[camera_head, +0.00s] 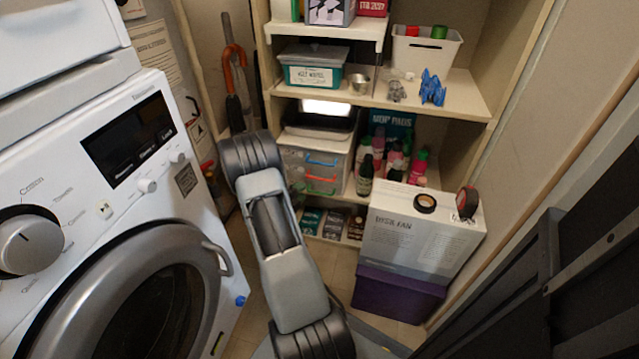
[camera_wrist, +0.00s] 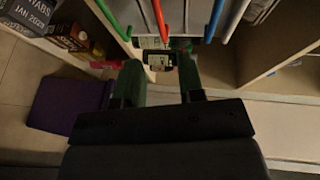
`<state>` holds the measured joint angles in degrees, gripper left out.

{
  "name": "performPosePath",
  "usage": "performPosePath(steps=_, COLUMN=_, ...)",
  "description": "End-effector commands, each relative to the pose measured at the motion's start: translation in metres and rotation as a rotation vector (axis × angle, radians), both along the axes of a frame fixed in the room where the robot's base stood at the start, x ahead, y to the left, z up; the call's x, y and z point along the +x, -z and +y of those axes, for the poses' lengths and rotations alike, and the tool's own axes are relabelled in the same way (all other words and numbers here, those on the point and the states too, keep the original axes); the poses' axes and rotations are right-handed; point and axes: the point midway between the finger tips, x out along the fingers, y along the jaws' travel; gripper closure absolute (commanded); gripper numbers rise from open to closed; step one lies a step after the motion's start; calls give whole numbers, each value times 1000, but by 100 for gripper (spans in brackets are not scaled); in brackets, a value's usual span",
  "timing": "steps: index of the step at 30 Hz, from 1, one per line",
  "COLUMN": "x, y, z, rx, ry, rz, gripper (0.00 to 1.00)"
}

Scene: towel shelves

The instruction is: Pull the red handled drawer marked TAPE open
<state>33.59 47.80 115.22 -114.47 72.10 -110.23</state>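A clear-fronted drawer unit (camera_head: 299,161) stands on the middle shelf in the head view, with blue, red (camera_head: 320,178) and green handles stacked down its front. In the wrist view the handles run as long coloured bars at the top, and the red handle (camera_wrist: 159,18) lies between green and blue ones. My gripper (camera_wrist: 161,62) is open in the wrist view, its two dark green fingers apart, with the red handle's near end just beyond the gap. A small dark-framed label (camera_wrist: 159,61) shows between the fingertips; I cannot read TAPE on it. My arm hides the gripper in the head view.
A washing machine (camera_head: 125,215) fills the left. A white fan box (camera_head: 415,235) on a purple box (camera_head: 397,295) stands right of the drawers. Bottles (camera_head: 392,165) stand beside the unit. A dark folded ladder-like frame (camera_head: 545,285) is at the right. Some floor shows between.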

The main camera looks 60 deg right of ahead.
Motion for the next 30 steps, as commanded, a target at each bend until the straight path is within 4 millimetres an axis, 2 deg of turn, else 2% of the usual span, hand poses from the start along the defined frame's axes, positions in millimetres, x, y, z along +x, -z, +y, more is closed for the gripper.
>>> performPosePath(steps=6, x=-5, y=12, z=-43, rx=-1, ry=6, rz=-3, gripper=65)
performPosePath(steps=15, x=-10, y=19, z=-90, rx=0, ry=4, rz=-3, gripper=65)
performPosePath(steps=21, x=-10, y=21, z=-107, rx=1, ry=3, rz=-4, gripper=65)
performPosePath(steps=30, x=-11, y=20, z=-112, rx=2, ry=1, rz=-3, gripper=65)
